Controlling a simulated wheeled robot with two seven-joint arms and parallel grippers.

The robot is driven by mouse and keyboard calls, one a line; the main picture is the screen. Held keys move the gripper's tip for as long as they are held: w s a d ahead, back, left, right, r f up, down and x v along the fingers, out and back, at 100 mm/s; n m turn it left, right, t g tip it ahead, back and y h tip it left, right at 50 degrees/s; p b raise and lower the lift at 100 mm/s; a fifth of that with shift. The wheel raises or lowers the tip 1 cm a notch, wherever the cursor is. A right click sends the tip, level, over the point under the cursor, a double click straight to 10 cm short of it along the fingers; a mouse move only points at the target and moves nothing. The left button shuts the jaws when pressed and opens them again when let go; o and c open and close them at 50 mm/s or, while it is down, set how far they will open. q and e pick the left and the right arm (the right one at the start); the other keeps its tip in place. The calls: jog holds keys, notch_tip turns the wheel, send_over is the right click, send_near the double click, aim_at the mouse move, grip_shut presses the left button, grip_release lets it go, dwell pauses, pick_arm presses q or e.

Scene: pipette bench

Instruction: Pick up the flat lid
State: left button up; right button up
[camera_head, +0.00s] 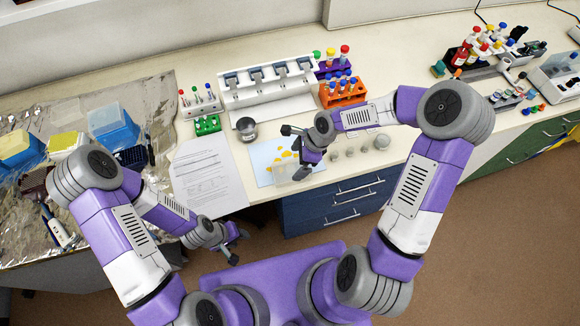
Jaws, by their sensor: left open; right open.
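A pale, flat, see-through piece (287,174), which looks like the flat lid, lies at the bench's front edge on a light-blue sheet with yellow marks (262,160). My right gripper (294,151) is open above the sheet, with one finger close to the pale piece and partly covering it. I cannot tell whether they touch. My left gripper (238,246) is open and empty, low in front of the bench edge, apart from everything on the bench.
A round metal-looking pot (246,128) stands left of the sheet, by printed papers (208,174). Several small round pieces (350,152) lie right of my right gripper. An orange tube rack (342,93) and a white pipette stand (268,82) are behind.

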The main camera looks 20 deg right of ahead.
aim_at(290, 168)
jog(key=x, duration=0.4)
jog(key=shift+w, duration=0.2)
jog(key=shift+a+f, duration=0.25)
jog(key=shift+f, duration=0.2)
jog(key=c, duration=0.6)
jog(key=shift+r, duration=0.1)
jog(key=shift+c, duration=0.3)
